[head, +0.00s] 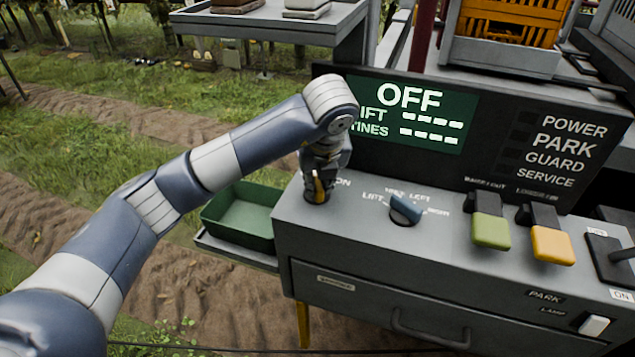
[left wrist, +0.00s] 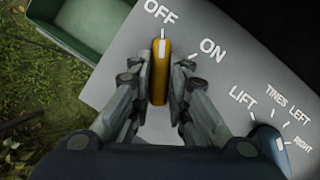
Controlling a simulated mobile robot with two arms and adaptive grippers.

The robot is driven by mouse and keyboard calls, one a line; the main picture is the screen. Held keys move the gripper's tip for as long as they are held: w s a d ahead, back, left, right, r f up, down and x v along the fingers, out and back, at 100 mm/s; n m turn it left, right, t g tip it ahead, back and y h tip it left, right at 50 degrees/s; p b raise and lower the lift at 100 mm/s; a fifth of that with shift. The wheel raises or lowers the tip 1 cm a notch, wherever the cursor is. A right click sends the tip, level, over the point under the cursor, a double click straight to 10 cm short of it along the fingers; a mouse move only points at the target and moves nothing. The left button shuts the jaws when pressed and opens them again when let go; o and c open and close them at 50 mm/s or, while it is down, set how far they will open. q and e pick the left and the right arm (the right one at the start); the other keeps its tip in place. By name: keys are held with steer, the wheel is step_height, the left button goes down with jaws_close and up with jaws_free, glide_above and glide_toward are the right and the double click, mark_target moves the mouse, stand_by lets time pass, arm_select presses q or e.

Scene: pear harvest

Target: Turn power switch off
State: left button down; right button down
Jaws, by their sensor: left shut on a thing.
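The power switch is a yellow rotary knob (left wrist: 161,72) between labels OFF and ON, and its white mark points at OFF in the left wrist view. In the head view the knob (head: 319,187) is mostly hidden by my left gripper (head: 318,190). My left gripper (left wrist: 161,90) is shut on the knob, with one finger on each side of it. The display screen (head: 412,115) reads OFF in large letters, with dashes beside the lines below. My right gripper is not in view.
Right of the yellow knob is a blue selector knob (head: 405,209). Beyond it are a green lever (head: 490,231) and a yellow lever (head: 551,245). A green tray (head: 240,217) sits at the panel's left. A drawer handle (head: 430,331) is on the front.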

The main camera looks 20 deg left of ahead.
arm_select(q)
steer(key=shift+r, duration=0.1)
steer(key=c, duration=1.5)
jaws_free()
steer(key=v, duration=1.2)
